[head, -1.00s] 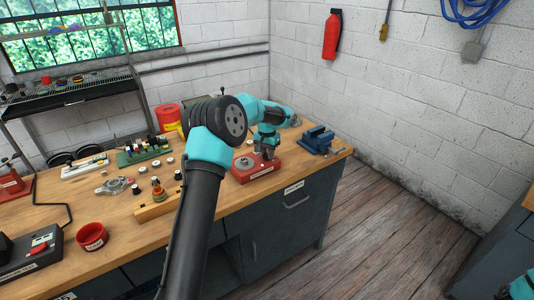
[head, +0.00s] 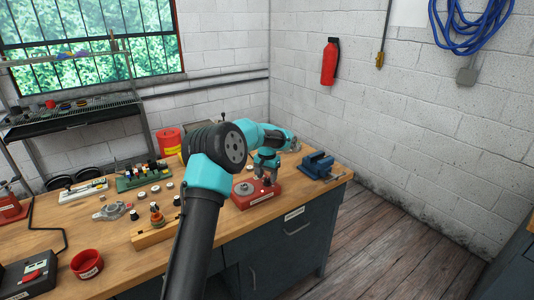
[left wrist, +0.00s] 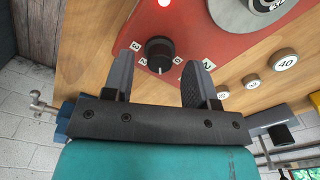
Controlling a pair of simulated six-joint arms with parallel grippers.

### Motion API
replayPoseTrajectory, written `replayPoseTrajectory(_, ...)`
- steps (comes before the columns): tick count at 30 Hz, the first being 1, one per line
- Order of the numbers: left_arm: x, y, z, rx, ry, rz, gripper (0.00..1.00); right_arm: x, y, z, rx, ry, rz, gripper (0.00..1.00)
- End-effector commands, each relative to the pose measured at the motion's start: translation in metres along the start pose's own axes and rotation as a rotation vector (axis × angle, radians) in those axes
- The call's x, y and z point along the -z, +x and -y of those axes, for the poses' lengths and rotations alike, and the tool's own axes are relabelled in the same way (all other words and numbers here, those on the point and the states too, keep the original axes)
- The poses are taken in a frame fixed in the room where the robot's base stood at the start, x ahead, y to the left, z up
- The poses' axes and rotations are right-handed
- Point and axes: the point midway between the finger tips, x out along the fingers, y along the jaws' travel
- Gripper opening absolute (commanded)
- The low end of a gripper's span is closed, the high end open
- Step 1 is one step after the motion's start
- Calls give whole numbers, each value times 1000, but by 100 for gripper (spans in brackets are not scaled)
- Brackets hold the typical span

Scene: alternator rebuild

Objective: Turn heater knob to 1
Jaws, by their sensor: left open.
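The red heater (head: 258,198) sits near the front edge of the workbench, with a round grey plate on top. Its black knob (left wrist: 160,53) shows in the left wrist view, with a white mark at its lower edge. White number labels sit around the knob; I cannot read all of them surely. My left gripper (head: 265,180) points down over the right part of the heater. In the left wrist view my left gripper (left wrist: 158,78) is open, with one finger on each side of the knob and gaps between. My right gripper is not in view.
A blue vise (head: 318,165) stands right of the heater near the bench corner. Several numbered discs (left wrist: 285,62) lie on the wood beside the heater. A wooden block (head: 155,233) and a red bowl (head: 87,264) are at the left.

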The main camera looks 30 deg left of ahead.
Motion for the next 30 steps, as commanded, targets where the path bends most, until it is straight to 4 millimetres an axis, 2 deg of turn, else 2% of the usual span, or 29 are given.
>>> replayPoseTrajectory(21,0,-132,0,0,0,-4,53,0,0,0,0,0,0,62)
replayPoseTrajectory(25,0,-149,0,0,1,-1,53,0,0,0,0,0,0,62)
replayPoseTrajectory(30,0,-160,0,0,1,0,53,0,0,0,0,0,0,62)
